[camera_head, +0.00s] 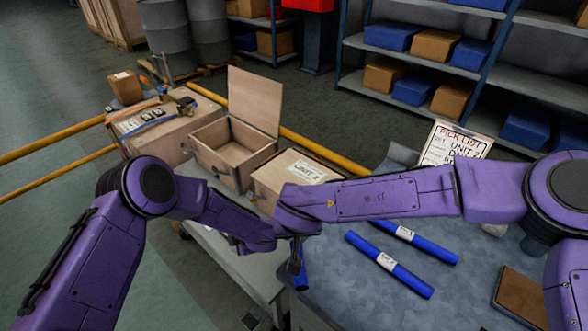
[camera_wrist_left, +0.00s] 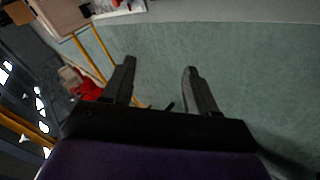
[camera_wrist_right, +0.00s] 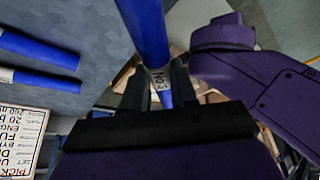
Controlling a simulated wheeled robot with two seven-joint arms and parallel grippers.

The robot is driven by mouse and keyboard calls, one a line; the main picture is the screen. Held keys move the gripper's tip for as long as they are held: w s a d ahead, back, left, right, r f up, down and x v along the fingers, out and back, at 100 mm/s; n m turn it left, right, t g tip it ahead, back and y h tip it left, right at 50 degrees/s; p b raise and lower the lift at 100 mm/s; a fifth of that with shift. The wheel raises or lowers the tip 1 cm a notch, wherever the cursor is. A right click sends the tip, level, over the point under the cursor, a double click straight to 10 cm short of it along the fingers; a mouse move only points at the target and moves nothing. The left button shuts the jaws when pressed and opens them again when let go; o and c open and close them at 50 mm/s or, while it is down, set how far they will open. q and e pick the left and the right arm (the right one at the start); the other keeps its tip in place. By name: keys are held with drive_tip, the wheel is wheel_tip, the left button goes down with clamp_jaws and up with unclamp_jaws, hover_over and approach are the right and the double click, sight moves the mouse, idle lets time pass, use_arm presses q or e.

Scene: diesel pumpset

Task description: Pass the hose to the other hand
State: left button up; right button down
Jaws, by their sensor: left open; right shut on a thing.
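My right gripper (camera_wrist_right: 158,84) is shut on a blue hose (camera_wrist_right: 146,28) with a white label reading "No 3". In the head view the held hose (camera_head: 298,268) hangs below the right wrist, off the bench's left edge, its upper part hidden by my arms. My left gripper (camera_wrist_left: 160,78) is open, with nothing between its fingers in the left wrist view. In the head view the two wrists are close together and the left fingers are mostly hidden, so the exact gap to the hose cannot be told.
Two more blue hoses (camera_head: 389,264) (camera_head: 418,242) lie on the grey-blue bench (camera_head: 350,302). A pick list sign (camera_head: 452,146) stands behind them, and a brown block (camera_head: 522,296) lies at right. An open wooden box (camera_head: 236,153) stands between two closed boxes, one labelled UNIT (camera_head: 296,174).

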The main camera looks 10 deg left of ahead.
use_arm(q)
drive_tip(key=w+d+r+n+g+h, duration=0.1)
drive_tip(key=w+d+r+n+g, duration=0.2)
drive_tip(key=w+r+n, duration=0.6)
drive_tip(key=s+d+r+n+g+h, duration=0.35)
drive_tip(key=d+r, duration=0.35)
drive_tip(key=r, duration=0.3)
drive_tip(key=s+d+r+n+g+h, duration=0.2)
drive_tip(key=s+d+r+h, duration=0.2)
drive_tip(key=d+r, duration=0.5)
drive_tip(key=x, duration=0.7)
drive_tip(key=a+x, duration=0.1)
drive_tip(key=x, duration=0.2)
drive_tip(key=shift+s+f, duration=0.25)
drive_tip(key=shift+s, duration=0.05)
